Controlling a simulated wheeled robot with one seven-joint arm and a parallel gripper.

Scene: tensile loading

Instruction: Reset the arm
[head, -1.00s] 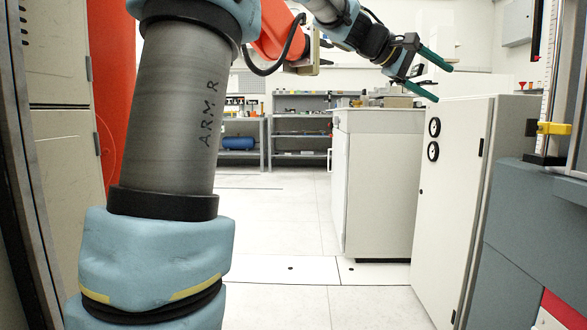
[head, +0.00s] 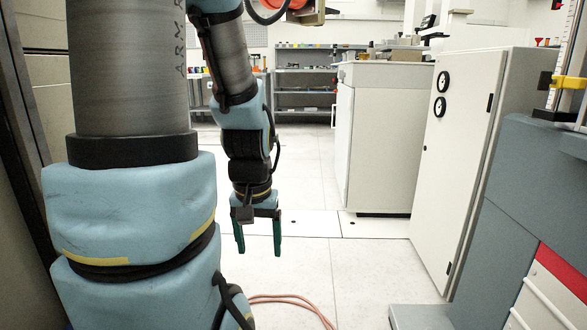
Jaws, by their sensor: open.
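My gripper (head: 259,240) hangs at the lower middle of the head view, pointing down. Its two green fingers are apart, and nothing shows between them. It is over the pale floor, clear of the cabinets. My blue and grey arm fills the left side of the view, with the forearm hanging down beside the upper link.
A white cabinet with two round black dials (head: 440,107) stands at right. Beside it is a grey machine (head: 530,200) with a yellow clamp (head: 568,82). A white counter (head: 375,140) and shelves (head: 304,80) stand further back. An orange cable (head: 290,299) lies on the floor (head: 330,270).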

